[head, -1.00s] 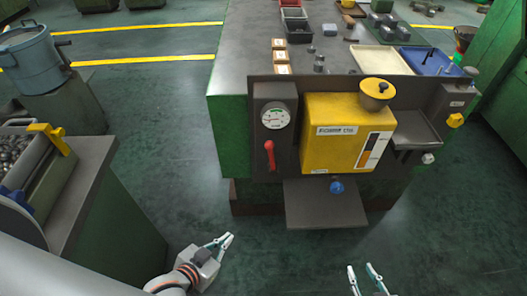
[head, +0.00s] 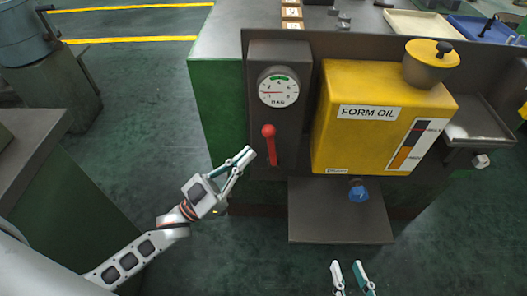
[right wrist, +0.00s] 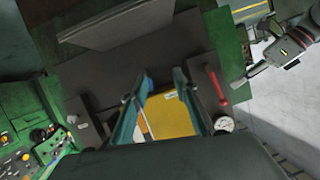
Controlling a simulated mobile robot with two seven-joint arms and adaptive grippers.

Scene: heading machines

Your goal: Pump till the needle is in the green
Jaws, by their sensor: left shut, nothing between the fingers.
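The round white gauge (head: 278,88) sits on the dark panel, with a green band at the top of its dial. Its red needle points left, outside the green. The red pump lever (head: 271,148) is below the gauge, knob up; it also shows in the right wrist view (right wrist: 215,86). My left gripper (head: 248,154) is shut and empty, its tips just left of the lever with a small gap in the picture. It also shows in the right wrist view (right wrist: 236,82). My right gripper (head: 350,268) is open and empty, low in front of the machine.
A yellow oil tank (head: 345,140) marked FORM OIL is right of the lever. A blue knob (head: 358,193) is beneath it, above a dark lower shelf (head: 330,228). A metal side tray (head: 478,122) sticks out at right. Green floor is free at left.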

